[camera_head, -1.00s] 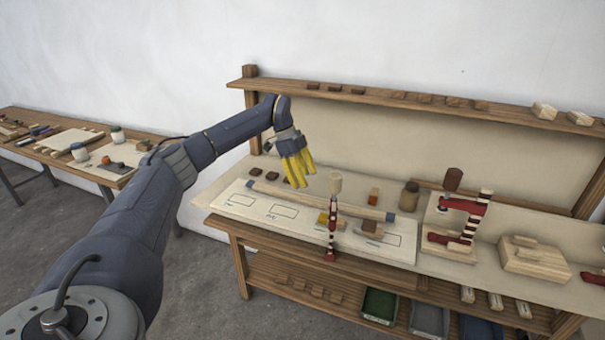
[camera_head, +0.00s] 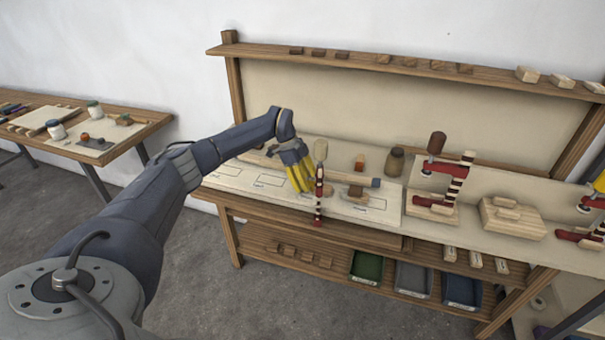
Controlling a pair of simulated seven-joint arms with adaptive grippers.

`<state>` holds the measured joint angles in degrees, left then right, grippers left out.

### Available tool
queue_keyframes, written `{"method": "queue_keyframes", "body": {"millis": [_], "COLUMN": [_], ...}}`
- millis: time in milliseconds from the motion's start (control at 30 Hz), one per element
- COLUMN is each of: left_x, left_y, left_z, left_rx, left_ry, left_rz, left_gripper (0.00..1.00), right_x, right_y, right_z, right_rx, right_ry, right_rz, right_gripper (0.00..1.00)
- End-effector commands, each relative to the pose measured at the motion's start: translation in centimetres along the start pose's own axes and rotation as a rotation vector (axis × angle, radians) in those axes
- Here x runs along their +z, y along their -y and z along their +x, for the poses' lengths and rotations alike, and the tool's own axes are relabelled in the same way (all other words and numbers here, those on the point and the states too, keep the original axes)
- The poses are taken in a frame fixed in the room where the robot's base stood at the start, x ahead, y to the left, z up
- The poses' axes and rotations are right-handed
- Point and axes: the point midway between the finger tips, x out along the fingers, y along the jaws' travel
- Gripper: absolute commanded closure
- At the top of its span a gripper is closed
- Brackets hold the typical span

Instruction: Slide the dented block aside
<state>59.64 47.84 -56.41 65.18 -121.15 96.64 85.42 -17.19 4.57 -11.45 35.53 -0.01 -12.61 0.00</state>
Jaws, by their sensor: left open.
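My left gripper (camera_head: 300,178) has yellow fingers, points down and is open. It is over the workbench sheet (camera_head: 236,178), just left of a red and white striped clamp (camera_head: 319,190) with a pale wooden handle. A small brown block (camera_head: 356,191) lies on the sheet to the right of the clamp. An orange-brown block (camera_head: 327,188) shows partly behind the clamp. I cannot make out a dent on either block. The fingers hide part of the sheet.
Another red clamp (camera_head: 436,200) and a stacked wooden piece (camera_head: 512,219) are to the right. Bins sit below.

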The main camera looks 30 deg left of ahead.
Motion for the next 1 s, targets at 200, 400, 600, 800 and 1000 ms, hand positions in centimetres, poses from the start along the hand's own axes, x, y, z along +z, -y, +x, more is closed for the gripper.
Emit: {"method": "queue_keyframes", "body": {"millis": [200,400,600,800,1000], "left_x": [0.04,0.04,0.04,0.03,0.03], "left_y": [-0.04,-0.02,-0.02,-0.02,-0.03], "left_z": [0.97,1.1,1.09,1.08,1.07], "left_rx": [0.0,0.0,0.0,0.0,0.0], "left_ry": [0.0,0.0,0.001,0.001,0.001], "left_rz": [0.0,0.0,0.0,0.0,0.0], "left_gripper": [0.47,0.47,0.49,0.72,0.95], "right_x": [0.01,0.02,0.02,0.02,0.02], "right_y": [-0.01,-0.01,-0.01,-0.01,-0.01], "right_z": [0.0,0.0,0.0,0.0,0.0], "right_rx": [0.0,0.0,0.0,0.0,0.0], "right_ry": [0.0,0.0,0.0,0.0,0.0], "right_rz": [0.0,0.0,0.0,0.0,0.0], "right_gripper": [0.56,0.56,0.56,0.56,0.56]}}
